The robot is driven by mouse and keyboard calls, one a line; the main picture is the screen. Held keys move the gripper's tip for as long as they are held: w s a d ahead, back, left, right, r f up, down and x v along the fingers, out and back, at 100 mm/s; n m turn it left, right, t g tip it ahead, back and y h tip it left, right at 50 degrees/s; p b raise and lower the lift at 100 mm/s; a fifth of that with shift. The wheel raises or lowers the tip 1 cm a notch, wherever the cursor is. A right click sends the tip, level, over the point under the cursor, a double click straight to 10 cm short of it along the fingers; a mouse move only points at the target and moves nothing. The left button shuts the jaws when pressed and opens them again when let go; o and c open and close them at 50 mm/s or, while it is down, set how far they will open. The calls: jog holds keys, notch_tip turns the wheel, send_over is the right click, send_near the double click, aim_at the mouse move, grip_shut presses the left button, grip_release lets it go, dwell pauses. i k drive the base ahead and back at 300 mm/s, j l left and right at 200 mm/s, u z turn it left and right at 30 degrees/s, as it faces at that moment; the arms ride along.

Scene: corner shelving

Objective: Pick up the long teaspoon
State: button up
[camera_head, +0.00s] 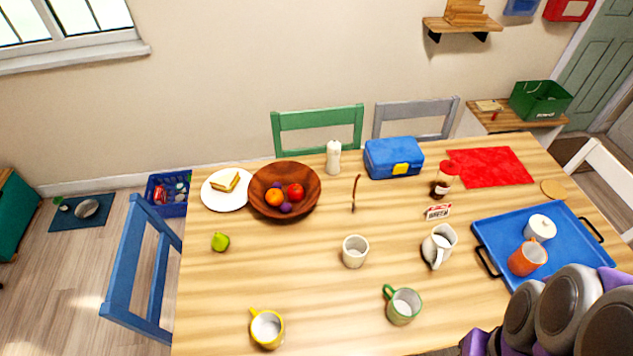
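A long thin brown spoon-like piece (354,194), likely the long teaspoon, lies on the wooden table (290,320) near its middle, right of the wooden fruit bowl (262,203). It points roughly away from me, and its darker near end is too small to make out. A white cup (355,251) stands on the near side of it and a white bottle (333,158) beyond it. Grey and purple parts of my own arm fill the lower right corner, well apart from the spoon. My gripper's fingers do not show.
Yellow (267,328) and green (402,305) mugs stand near the front. A white jug (438,245), brown bottle (442,180) and blue lunch box (393,157) stand to the right. A blue tray (490,232) carries an orange mug (528,257). Chairs surround the table.

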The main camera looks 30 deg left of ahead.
aim_at(353, 208)
jog(key=u, duration=0.95)
jog(key=z, duration=1.55)
jog(key=u, duration=1.55)
jog(key=i+j+z, duration=0.1)
jog(key=j+z, duration=0.15)
jog(key=j, duration=0.2)
jog(key=j+z, duration=0.2)
jog(key=j, duration=0.2)
